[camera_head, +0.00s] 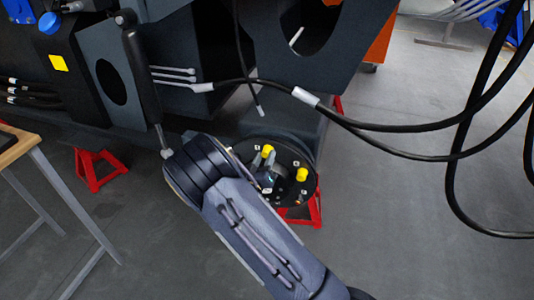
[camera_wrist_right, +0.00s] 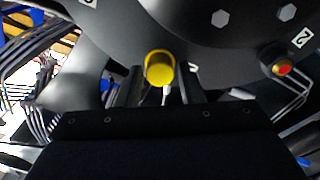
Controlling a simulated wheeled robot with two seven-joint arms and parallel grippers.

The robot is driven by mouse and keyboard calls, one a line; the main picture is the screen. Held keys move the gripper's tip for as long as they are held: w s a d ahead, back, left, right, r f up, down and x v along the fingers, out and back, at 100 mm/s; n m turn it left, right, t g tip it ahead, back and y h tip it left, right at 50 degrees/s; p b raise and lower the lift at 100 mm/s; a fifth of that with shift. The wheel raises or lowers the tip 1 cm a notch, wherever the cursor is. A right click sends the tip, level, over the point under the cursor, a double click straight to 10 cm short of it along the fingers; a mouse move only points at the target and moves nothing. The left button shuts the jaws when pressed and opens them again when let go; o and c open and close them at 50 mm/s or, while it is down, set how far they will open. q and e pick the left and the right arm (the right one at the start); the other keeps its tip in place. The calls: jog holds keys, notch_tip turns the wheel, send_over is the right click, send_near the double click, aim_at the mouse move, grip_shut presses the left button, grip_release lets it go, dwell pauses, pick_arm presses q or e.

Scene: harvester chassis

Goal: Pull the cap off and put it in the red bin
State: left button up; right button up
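A dark round plate (camera_head: 311,193) with numbered labels carries two yellow caps, a left one (camera_head: 267,151) and a right one (camera_head: 302,174). My right arm reaches over the plate, and its gripper (camera_head: 270,178) is close to the plate, partly hidden by the wrist. In the right wrist view, a yellow cap (camera_wrist_right: 159,69) sits straight ahead, just beyond the gap between the right gripper's (camera_wrist_right: 158,86) two dark fingers. The fingers are apart, with light showing between them; I cannot tell whether they touch the cap. No red bin shows. My left gripper is not in view.
Black hoses (camera_head: 400,128) hang across the right side. Red stands (camera_head: 97,168) are on the floor under the chassis. A table (camera_head: 18,147) is at the left.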

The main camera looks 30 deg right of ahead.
jog(key=c, duration=0.4)
jog(key=shift+v, duration=2.55)
